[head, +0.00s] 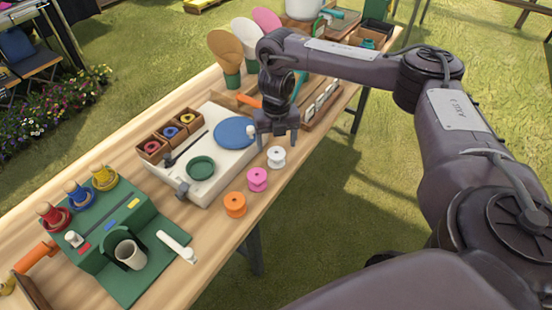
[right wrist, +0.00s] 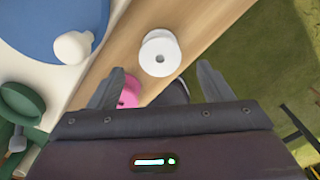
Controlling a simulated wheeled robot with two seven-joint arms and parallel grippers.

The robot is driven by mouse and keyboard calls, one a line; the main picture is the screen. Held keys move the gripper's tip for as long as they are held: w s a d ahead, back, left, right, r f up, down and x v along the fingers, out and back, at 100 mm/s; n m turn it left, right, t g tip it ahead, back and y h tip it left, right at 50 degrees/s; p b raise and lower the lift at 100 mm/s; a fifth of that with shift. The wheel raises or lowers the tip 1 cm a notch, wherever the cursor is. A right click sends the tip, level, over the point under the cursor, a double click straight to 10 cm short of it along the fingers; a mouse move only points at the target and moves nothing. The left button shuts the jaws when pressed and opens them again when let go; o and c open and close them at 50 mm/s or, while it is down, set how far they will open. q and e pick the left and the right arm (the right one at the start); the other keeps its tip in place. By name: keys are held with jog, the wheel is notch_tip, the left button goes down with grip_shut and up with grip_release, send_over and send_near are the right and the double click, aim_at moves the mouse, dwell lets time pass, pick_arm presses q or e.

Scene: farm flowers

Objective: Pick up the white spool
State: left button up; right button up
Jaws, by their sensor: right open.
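The white spool (head: 276,157) stands on the wooden table near its front edge, behind the pink spool (head: 257,179) and the orange spool (head: 235,204). My right gripper (head: 277,143) points down just above and behind the white spool, apart from it. In the right wrist view the white spool (right wrist: 160,54) lies ahead of the open, empty fingers (right wrist: 158,85), roughly centred between them. The pink spool (right wrist: 128,97) is partly hidden by the left finger and gripper body there. My left gripper is not in view.
A white board (head: 228,165) with a blue disc (head: 234,132) and a green dish (head: 201,168) lies left of the spools. A white knob (right wrist: 74,47) stands by the disc. Beyond are wooden trays (head: 318,108). The table's front edge and grass are close on the right.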

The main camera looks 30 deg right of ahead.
aim_at(276, 152)
jog(key=shift+w+f+p, duration=0.1)
jog(key=shift+f+p, duration=0.35)
jog(key=shift+f, duration=1.45)
jog(key=c, duration=1)
jog(key=shift+c, duration=0.2)
